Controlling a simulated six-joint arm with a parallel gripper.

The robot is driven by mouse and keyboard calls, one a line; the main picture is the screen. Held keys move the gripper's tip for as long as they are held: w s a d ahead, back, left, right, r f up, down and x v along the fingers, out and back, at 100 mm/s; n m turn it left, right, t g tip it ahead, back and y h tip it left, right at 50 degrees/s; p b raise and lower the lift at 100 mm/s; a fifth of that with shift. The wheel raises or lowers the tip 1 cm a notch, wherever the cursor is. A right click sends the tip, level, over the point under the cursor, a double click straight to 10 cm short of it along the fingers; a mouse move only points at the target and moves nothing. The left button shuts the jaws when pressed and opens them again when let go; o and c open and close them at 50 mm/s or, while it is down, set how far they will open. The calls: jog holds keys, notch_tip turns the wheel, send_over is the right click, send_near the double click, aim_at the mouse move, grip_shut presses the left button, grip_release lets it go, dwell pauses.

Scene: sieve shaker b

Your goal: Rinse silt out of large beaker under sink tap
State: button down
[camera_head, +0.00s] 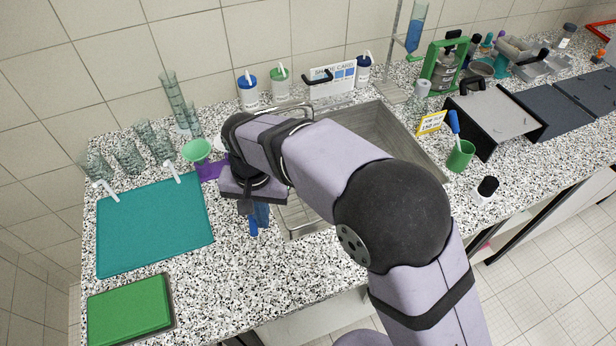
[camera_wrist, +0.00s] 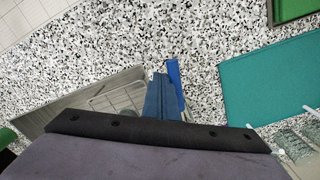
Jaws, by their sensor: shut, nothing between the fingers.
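Clear glass vessels stand at the back left, among them beakers (camera_head: 128,155); I cannot tell which is the large one, and no silt shows. The metal sink (camera_head: 405,135) lies behind and right of my gripper, partly hidden by my arm. It also shows at the left of the wrist view (camera_wrist: 60,105). I cannot make out the tap clearly. My gripper (camera_head: 260,222) points down near the sink's front left corner, shut and empty. In the wrist view its blue fingers (camera_wrist: 161,80) are together. A bright blue bar-like thing (camera_wrist: 174,75) is beside them.
A teal mat (camera_head: 150,235) and a green tray (camera_head: 130,308) lie left. A green funnel (camera_head: 198,150) stands behind the gripper. Lidded tubs (camera_head: 248,92) line the back. A green cup (camera_head: 460,156) stands right of the sink. The speckled counter (camera_head: 225,280) at front is clear.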

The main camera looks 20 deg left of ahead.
jog(key=shift+s+a+p, duration=0.25)
jog(key=shift+a+p, duration=0.05)
jog(key=shift+a, duration=0.15)
dwell(0.5)
jog(key=shift+s+a+p, duration=0.25)
jog(key=shift+a+p, duration=0.15)
jog(key=shift+a, duration=0.05)
jog(key=r+p, duration=0.2)
jog(key=r, duration=0.1)
jog(key=r+p, duration=0.1)
jog(key=shift+w+d+r+p, duration=0.1)
jog(key=shift+d+r+p, duration=0.2)
jog(key=shift+d, duration=0.1)
jog(key=shift+a, duration=0.1)
